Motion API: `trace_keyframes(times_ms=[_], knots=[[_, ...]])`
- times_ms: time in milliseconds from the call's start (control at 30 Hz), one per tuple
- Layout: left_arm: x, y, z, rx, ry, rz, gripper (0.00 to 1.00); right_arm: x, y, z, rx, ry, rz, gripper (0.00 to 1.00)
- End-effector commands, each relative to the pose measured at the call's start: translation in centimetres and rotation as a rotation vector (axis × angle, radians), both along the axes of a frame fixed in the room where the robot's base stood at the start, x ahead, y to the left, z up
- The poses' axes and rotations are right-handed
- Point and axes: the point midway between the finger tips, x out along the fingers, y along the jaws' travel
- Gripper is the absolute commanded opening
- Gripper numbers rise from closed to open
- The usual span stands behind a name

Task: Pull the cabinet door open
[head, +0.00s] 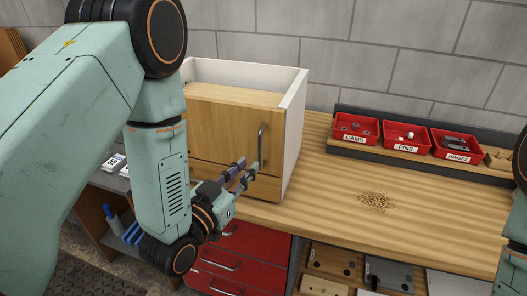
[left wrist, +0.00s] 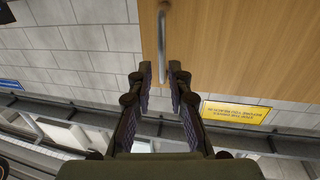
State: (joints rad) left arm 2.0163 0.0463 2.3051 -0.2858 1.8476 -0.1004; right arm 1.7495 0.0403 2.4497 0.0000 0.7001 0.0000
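The cabinet (head: 297,110) has white walls and stands on the wooden bench in the head view. Its wooden door (head: 222,125) looks shut, with a vertical metal handle (head: 262,146) near its right edge. My left gripper (head: 247,168) is at the handle's lower part, in front of the door. In the left wrist view the left gripper (left wrist: 160,72) has its fingers apart, with the handle (left wrist: 162,40) showing in the gap between the tips and no clear contact on either side. My right gripper is outside the views.
Red bins (head: 405,138) of small parts stand in a rack at the back right. The bench top (head: 330,200) right of the cabinet is clear apart from a dark speckled patch. Red drawers (head: 245,245) are below the bench edge. A yellow label (left wrist: 236,112) shows in the left wrist view.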

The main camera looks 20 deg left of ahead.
Motion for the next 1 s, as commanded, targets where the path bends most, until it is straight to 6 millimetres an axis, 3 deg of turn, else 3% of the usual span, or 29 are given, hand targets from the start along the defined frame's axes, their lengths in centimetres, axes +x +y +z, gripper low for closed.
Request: trace_keyframes(times_ms=[500,867,1000], knots=[[6.6,-1.5,0.0,0.001,0.003,0.001,0.18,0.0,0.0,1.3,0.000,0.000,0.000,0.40],[7.1,-1.9,-0.1,0.000,0.004,0.003,0.18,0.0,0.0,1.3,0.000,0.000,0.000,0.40],[7.1,-1.9,0.0,0.000,0.004,0.002,0.08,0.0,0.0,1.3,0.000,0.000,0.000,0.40]])
